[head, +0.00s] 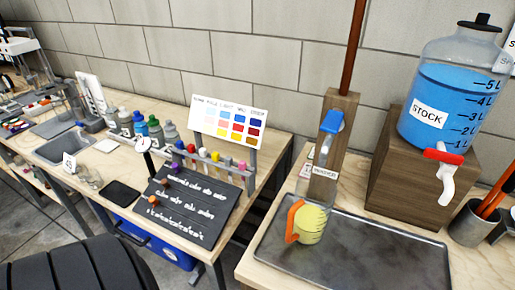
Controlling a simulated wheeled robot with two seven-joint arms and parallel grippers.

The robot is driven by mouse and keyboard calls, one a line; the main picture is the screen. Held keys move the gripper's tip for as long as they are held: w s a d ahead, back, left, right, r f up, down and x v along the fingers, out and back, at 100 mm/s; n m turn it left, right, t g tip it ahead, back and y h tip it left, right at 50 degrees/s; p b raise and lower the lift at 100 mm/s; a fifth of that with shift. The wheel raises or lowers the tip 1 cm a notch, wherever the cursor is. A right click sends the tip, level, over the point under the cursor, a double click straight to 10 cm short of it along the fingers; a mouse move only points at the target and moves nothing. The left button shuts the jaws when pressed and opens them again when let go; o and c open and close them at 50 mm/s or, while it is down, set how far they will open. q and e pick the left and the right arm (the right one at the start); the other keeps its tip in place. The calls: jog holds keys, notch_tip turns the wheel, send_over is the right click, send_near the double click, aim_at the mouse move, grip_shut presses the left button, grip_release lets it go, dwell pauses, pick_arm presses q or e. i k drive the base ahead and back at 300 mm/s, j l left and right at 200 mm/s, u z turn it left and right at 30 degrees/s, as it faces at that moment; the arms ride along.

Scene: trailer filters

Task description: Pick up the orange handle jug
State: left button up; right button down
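The jug with the orange handle (312,224) stands upright at the left end of a dark metal tray (400,262) on the right bench. It is a small clear measuring jug with pale yellow in it and dark marks on its side. Its orange handle (293,221) faces left. The jug is below a wooden post (341,128) with a blue lever (331,121) and a clear tube. Neither of my grippers shows in the head view, so nothing is seen touching the jug.
A stock bottle (455,95) of blue liquid with a red-handled tap stands on a wooden block (400,180). A grey cup (470,226) holds orange-handled tools at right. A gap separates the benches. A black ribbed round thing (75,265) fills the lower left. The tray's middle is clear.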

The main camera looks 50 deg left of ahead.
aim_at(315, 195)
jog(key=u, duration=0.95)
